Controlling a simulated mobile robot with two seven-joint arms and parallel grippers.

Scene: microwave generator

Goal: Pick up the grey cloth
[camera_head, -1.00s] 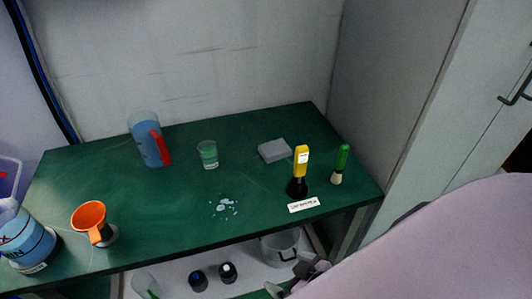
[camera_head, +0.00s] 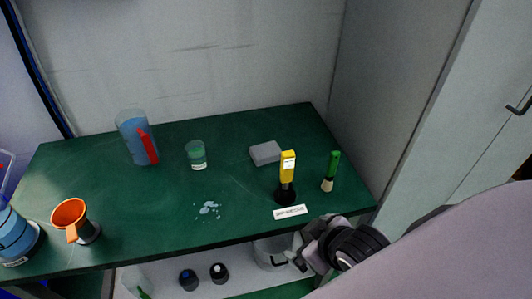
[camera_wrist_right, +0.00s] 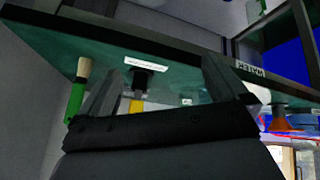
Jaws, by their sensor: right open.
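The grey cloth (camera_head: 265,153) looks like a folded, flat grey block. It lies on the green table top toward the back right, behind the yellow-handled tool (camera_head: 287,172). My right gripper (camera_head: 299,250) is at the table's front edge, low and to the right, well short of the cloth. Its two fingers are spread apart in the right wrist view (camera_wrist_right: 160,78), with nothing between them held. I cannot make out the cloth in the right wrist view. My left gripper is not in view.
The green-handled brush (camera_head: 331,171) stands right of the cloth. A white label (camera_head: 290,211) lies near the front edge. A wall rises behind.

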